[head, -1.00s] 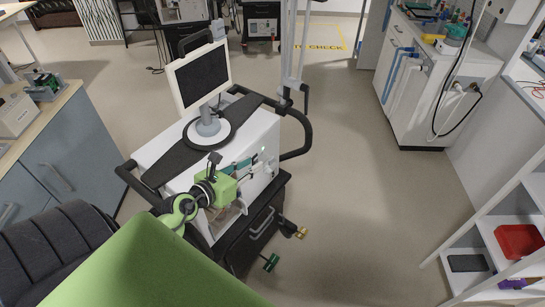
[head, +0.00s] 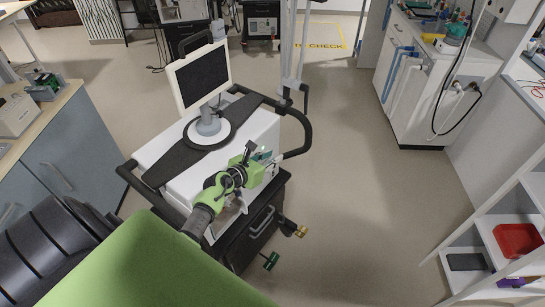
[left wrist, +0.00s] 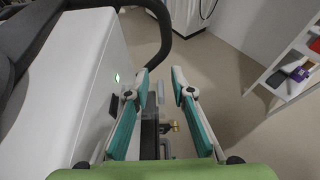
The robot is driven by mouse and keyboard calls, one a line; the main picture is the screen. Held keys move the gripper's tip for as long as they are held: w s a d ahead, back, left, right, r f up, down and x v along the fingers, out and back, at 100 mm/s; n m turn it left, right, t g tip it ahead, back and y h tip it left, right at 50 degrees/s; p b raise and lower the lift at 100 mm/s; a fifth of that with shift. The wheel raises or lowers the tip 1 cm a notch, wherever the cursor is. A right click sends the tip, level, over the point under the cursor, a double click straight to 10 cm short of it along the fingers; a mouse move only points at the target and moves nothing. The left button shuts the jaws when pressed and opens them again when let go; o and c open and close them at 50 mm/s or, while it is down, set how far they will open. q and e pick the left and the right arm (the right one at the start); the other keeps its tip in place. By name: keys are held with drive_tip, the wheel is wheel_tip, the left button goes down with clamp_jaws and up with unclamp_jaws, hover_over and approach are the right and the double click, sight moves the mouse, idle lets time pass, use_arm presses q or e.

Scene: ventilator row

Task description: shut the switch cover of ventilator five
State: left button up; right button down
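The ventilator (head: 170,158) is a white box with a dark-topped shelf and a tilted screen (head: 203,77). Its white side fills the left of the left wrist view (left wrist: 70,70), with a small green light (left wrist: 117,78) and a dark rectangular part (left wrist: 114,107) that may be the switch or its cover; I cannot tell. My left gripper (head: 270,160) is at the ventilator's front face. In the left wrist view its teal fingers (left wrist: 160,78) are apart with nothing held between them, the left finger close beside the white side. No number is readable. My right gripper is out of view.
The black cart base (head: 255,235) has a drawer handle and coloured pedals (head: 300,231) below. A black rail (head: 302,135) curves around the right. Open floor (head: 380,210) lies right, before a white shelf (head: 485,225). A grey cabinet (head: 75,150) stands left.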

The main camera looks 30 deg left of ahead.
use_arm(q)
drive_tip(key=shift+w+f, duration=0.15)
drive_tip(key=shift+w, duration=0.15)
clamp_jaws()
